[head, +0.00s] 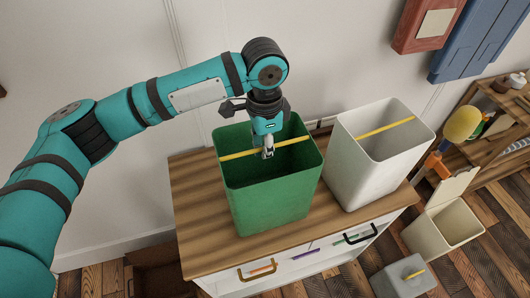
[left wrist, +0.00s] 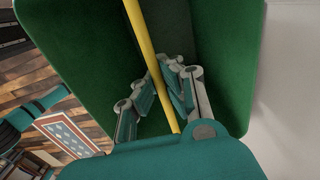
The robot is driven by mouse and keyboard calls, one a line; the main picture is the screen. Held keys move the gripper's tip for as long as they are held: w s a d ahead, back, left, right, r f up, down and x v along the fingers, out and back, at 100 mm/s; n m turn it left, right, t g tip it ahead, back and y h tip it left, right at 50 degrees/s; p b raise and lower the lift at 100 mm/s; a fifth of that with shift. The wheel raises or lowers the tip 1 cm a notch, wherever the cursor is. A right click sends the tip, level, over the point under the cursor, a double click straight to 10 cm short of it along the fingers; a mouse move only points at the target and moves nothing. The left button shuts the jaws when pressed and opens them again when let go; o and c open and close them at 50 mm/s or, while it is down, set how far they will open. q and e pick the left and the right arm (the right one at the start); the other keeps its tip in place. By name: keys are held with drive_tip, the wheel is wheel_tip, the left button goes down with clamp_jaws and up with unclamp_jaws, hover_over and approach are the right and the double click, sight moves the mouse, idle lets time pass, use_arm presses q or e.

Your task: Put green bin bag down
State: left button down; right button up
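The green bin bag is a green open-topped bin (head: 268,200) with a yellow bar across its mouth. It is upright at the wooden top of a white cabinet (head: 200,215); I cannot tell whether its base touches the top or is just above it. My left gripper (head: 267,152) points down into the mouth, at the middle of the bar. In the left wrist view, the finger pads (left wrist: 162,92) sit on both sides of the yellow bar (left wrist: 146,45) and look closed on it. The green walls (left wrist: 80,50) surround the fingers. My right gripper is not in view.
A white bin (head: 360,175) with a yellow bar stands close to the right of the green one. A cream bin (head: 440,228) and a grey box (head: 400,280) are on the floor at right. Bare cabinet top shows left of the green bin. The wall is close behind.

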use_arm(q)
wheel_tip(320, 180, down, 3)
drive_tip(key=shift+s+p, duration=0.1)
drive_tip(key=shift+p, duration=0.35)
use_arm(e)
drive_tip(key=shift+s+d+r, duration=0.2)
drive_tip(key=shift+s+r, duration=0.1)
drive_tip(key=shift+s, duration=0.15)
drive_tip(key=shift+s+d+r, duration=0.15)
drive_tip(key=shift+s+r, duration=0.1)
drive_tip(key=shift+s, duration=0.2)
use_arm(q)
drive_tip(key=shift+f, duration=0.1)
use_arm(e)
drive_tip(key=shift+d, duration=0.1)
use_arm(q)
drive_tip(key=c, duration=2)
unclamp_jaws()
drive_tip(key=o, duration=0.5)
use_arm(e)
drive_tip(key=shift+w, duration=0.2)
